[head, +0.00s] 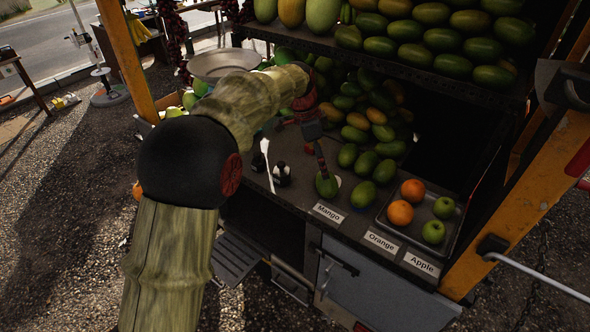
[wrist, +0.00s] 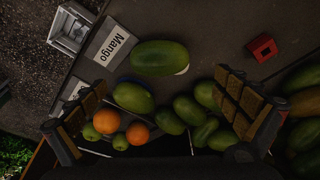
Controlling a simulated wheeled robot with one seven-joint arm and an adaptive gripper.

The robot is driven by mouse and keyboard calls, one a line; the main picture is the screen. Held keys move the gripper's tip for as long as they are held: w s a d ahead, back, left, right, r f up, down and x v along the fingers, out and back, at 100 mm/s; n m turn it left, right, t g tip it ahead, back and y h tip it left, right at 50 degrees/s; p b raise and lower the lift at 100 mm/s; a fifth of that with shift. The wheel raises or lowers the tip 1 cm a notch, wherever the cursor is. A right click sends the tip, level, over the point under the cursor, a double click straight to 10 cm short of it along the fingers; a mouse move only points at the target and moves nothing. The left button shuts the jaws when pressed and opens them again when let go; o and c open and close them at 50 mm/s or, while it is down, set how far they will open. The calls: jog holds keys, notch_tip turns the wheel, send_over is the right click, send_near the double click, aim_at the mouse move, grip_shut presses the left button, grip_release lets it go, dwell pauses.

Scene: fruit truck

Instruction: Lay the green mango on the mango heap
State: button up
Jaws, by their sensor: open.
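A single green mango (head: 326,186) lies on the dark counter by the Mango label (head: 328,213). In the wrist view this mango (wrist: 160,57) lies beyond the fingertips, with a pale patch at its right end. The mango heap (head: 366,160) is just behind and to the right, and its front mangoes (wrist: 185,110) show between the fingers in the wrist view. My gripper (head: 320,160) points down above the lone mango; the wrist view shows its fingers (wrist: 161,80) wide apart with nothing gripped. The head view hides the exact gap to the mango.
A tray (head: 382,222) with oranges (head: 401,212) and green apples (head: 434,232) stands to the right. A shelf (head: 400,62) of mangoes and melons overhangs the heap. A metal bowl (head: 222,65) is at the back left.

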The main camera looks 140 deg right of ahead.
jog(key=v, duration=0.2)
jog(key=shift+r, duration=0.3)
jog(key=shift+d, duration=0.15)
